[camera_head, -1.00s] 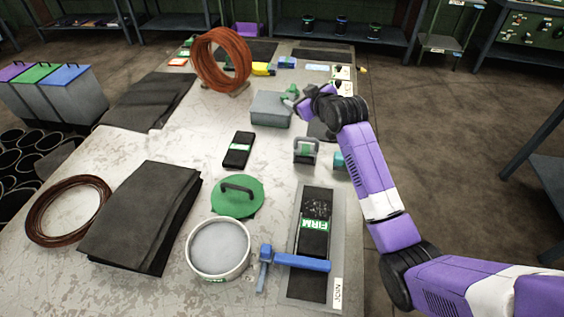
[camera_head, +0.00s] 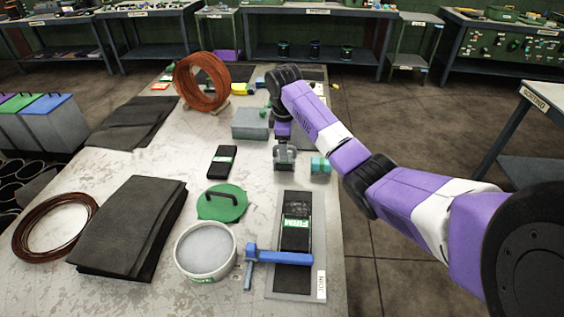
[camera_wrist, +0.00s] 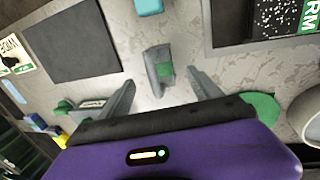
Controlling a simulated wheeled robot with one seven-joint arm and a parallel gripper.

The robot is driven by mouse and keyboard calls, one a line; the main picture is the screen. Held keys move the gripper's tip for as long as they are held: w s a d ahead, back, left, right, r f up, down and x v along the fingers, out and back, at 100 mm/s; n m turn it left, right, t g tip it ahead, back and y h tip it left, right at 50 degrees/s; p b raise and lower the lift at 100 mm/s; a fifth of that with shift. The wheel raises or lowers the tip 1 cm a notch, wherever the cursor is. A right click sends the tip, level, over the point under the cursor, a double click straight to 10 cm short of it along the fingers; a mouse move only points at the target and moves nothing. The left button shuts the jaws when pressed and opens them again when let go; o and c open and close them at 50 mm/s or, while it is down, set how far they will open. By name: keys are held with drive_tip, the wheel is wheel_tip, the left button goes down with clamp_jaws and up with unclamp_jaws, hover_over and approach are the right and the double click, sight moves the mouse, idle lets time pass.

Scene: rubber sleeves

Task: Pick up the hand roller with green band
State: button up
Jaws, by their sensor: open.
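The hand roller with green band (camera_wrist: 152,60) is grey with a green patch and stands on the table. In the wrist view it lies between and just beyond my fingertips. In the head view the roller (camera_head: 285,160) is directly below my gripper (camera_head: 284,143), which partly covers it. My gripper (camera_wrist: 162,80) points down with its two fingers spread wide and nothing between them. I cannot tell the exact height left between fingertips and roller.
A teal object (camera_head: 320,165) stands close right of the roller. A grey box (camera_head: 250,124) stands behind it to the left. A black item with a label (camera_head: 222,161) lies to the left. A grey board (camera_head: 274,220) with a blue tool (camera_head: 280,256) lies in front.

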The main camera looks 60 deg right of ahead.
drive_tip(key=shift+w+d+f+p, duration=0.1)
drive_tip(key=shift+d+f+p, duration=0.15)
drive_tip(key=shift+f, duration=1.3)
drive_tip(key=shift+w+d+f+p, duration=0.1)
drive_tip(key=shift+d+f, duration=0.2)
drive_tip(key=shift+f, duration=1.2)
clamp_jaws()
